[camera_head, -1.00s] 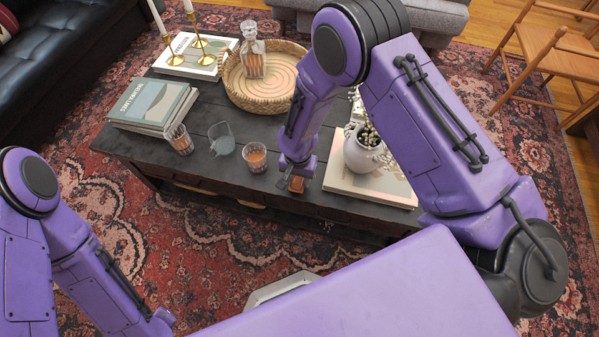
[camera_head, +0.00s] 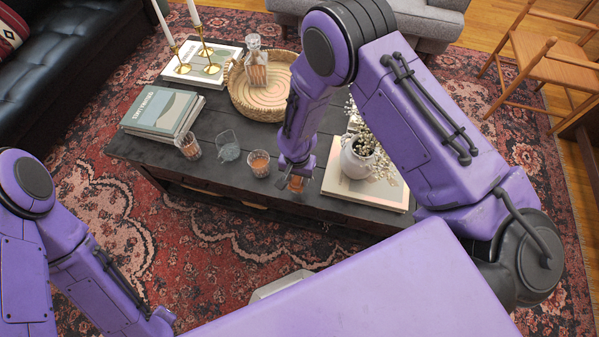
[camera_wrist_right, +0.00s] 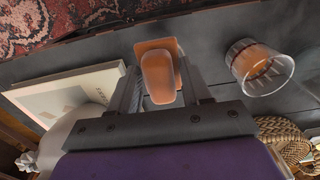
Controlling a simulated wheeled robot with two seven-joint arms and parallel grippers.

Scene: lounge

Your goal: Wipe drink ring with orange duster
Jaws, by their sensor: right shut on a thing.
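My right gripper (camera_head: 296,178) is shut on the orange duster (camera_wrist_right: 158,75), a small block with a rounded grip on a flat orange base. The right wrist view shows the duster between the two fingers, over the dark tabletop near its front edge. In the head view the duster (camera_head: 296,184) is mostly behind the gripper. I cannot tell whether it touches the wood. The dark coffee table (camera_head: 240,190) shows no drink ring that I can make out. My left arm is at lower left; its gripper fingers do not show.
A glass of amber drink (camera_head: 260,163) stands just left of the duster, with two more glasses (camera_head: 228,146) (camera_head: 188,145) beyond. A flat book (camera_head: 340,184) bearing a white jug (camera_head: 358,160) is close on the right. Stacked books (camera_head: 160,110) and a wicker tray (camera_head: 262,110) lie further off.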

